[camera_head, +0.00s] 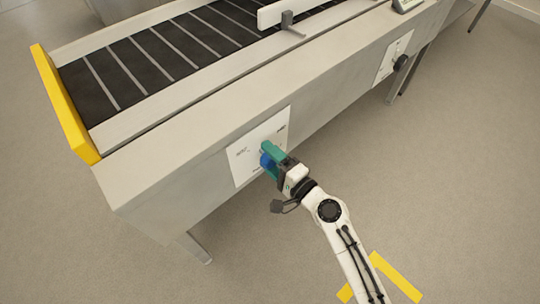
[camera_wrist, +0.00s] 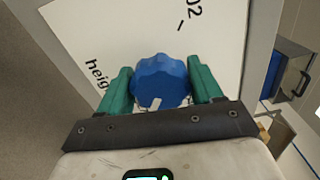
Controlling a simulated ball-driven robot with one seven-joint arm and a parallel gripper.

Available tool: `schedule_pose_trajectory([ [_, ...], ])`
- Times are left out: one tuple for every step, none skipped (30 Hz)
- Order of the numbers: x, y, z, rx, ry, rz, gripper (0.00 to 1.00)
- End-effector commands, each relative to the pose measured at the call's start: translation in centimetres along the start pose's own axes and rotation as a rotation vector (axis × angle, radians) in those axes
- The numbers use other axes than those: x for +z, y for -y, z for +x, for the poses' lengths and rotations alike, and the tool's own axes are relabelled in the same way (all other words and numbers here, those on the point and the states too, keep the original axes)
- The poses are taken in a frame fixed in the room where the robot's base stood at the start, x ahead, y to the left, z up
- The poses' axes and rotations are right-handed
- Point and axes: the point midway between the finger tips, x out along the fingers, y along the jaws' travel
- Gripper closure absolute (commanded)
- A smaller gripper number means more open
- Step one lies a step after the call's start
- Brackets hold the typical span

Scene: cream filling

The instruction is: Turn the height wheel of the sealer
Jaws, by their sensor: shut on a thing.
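The height wheel (camera_wrist: 160,80) is a blue, lobed knob on a white panel (camera_wrist: 85,30) marked "heig…" and "02". It stands on the front side of the sealer (camera_head: 180,165), and in the head view the wheel (camera_head: 266,161) is partly hidden by my gripper. My gripper (camera_wrist: 160,88) has green fingers on both sides of the wheel and is shut on it. In the head view my gripper (camera_head: 272,155) reaches the panel from the lower right. A pale mark shows on the wheel's lower edge in the wrist view.
The sealer's dark slatted belt (camera_head: 150,60) runs along its top, with a yellow end plate (camera_head: 65,105) at left. A second white panel with a black knob (camera_head: 401,62) is farther right. Yellow floor marks (camera_head: 380,262) lie near my arm. The floor in front is clear.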

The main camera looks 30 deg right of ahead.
Motion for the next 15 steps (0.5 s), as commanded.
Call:
schedule_pose_trajectory([
  [-0.03, -0.07, -0.07, 0.003, -0.001, 0.016, 0.65],
  [-0.03, -0.08, -0.07, 0.002, -0.001, 0.025, 0.65],
  [-0.03, -0.09, -0.07, 0.002, -0.001, 0.036, 0.65],
  [-0.03, -0.09, -0.07, 0.002, -0.001, 0.042, 0.65],
  [-0.03, -0.10, -0.07, 0.003, -0.001, 0.047, 0.65],
  [-0.03, -0.11, -0.07, 0.003, -0.001, 0.052, 0.65],
  [-0.03, -0.12, -0.07, 0.003, -0.001, 0.056, 0.65],
  [-0.03, -0.13, -0.07, 0.003, -0.001, 0.059, 0.65],
  [-0.02, -0.14, -0.07, 0.003, -0.001, 0.061, 0.65],
  [-0.02, -0.14, -0.07, 0.003, -0.001, 0.063, 0.65],
  [-0.02, -0.14, -0.07, 0.003, -0.001, 0.064, 0.65],
  [-0.02, -0.15, -0.07, 0.003, -0.001, 0.065, 0.65],
  [-0.02, -0.15, -0.07, 0.003, -0.001, 0.065, 0.65],
  [-0.02, -0.16, -0.07, 0.003, -0.001, 0.065, 0.65],
  [-0.02, -0.16, -0.07, 0.003, -0.001, 0.065, 0.65],
])
